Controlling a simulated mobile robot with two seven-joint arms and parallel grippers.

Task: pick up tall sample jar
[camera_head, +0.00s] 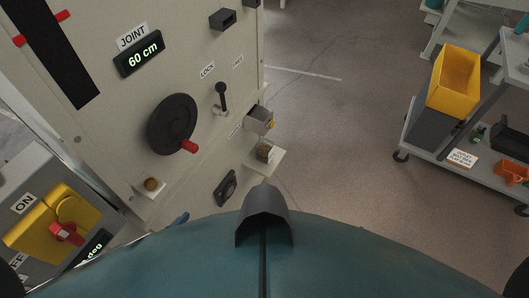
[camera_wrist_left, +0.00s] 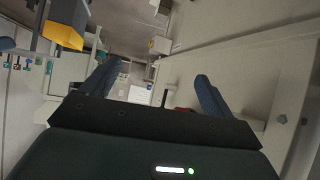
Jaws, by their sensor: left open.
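No jar can be named the tall sample jar with certainty. In the head view a small jar-like thing with brownish contents (camera_head: 264,151) stands on a small white ledge at the panel's right edge. Another round brown-topped thing (camera_head: 151,184) sits on a white ledge lower left; I see it mostly from above. My left gripper (camera_wrist_left: 153,88) shows in the wrist view with its two blue fingers wide apart and nothing between them. In the head view only a small blue tip shows low beside the panel. My right gripper is not in view.
A yellow switch box (camera_head: 52,222) is lower left. A cart (camera_head: 455,158) with a yellow bin stands right; floor between is clear.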

